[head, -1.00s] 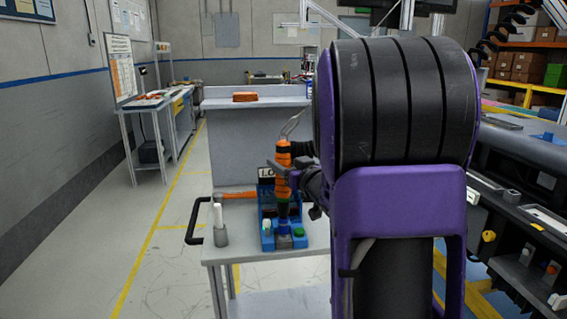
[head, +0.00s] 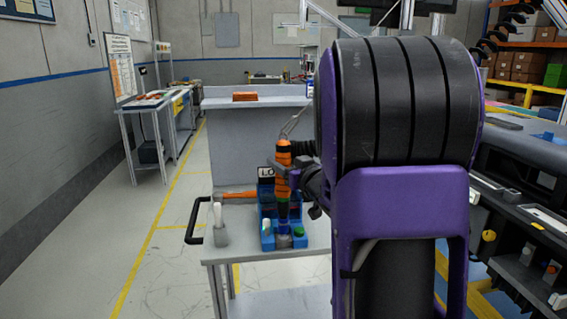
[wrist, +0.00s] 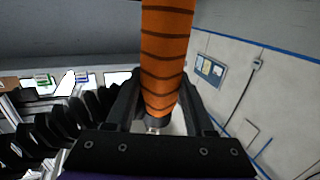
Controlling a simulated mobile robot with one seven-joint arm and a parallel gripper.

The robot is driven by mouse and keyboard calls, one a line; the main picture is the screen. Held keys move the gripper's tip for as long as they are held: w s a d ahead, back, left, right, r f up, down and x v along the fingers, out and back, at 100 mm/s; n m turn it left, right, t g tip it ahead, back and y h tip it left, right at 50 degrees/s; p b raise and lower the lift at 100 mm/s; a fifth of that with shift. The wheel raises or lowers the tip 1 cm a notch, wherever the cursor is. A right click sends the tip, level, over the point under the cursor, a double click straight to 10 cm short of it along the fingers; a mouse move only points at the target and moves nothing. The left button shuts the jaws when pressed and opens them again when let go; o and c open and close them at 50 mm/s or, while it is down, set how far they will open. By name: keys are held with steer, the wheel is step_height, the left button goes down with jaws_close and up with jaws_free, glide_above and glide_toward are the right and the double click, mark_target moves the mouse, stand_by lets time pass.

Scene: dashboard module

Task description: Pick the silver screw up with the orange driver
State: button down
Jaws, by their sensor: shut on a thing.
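The orange driver (head: 283,167) stands upright in the head view, with dark bands around its orange body. My gripper (head: 296,178) is shut on it from the right side. In the wrist view the driver's orange body (wrist: 166,50) runs down between my gripper's two fingers (wrist: 160,112). The driver's lower end is over the blue tray (head: 268,212) on the cart. I cannot make out the silver screw; parts of the tray are hidden behind the driver, and details there are too small to tell.
The tray sits on a grey cart (head: 240,251) with a black handle (head: 193,222). A grey holder with a white stick (head: 219,225) stands at its left. A grey counter (head: 256,144) is behind. A dark bench with parts (head: 520,225) is at right. The floor at left is clear.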

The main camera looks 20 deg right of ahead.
mark_target(286, 152)
steer(key=shift+a+f+b, duration=0.1)
steer(key=shift+f+b, duration=0.5)
steer(key=shift+f, duration=0.1)
stand_by(1.0)
steer(key=shift+r, duration=0.15)
steer(key=shift+r+p, duration=1.7)
steer(key=shift+r, duration=0.5)
steer(key=shift+f, duration=0.1)
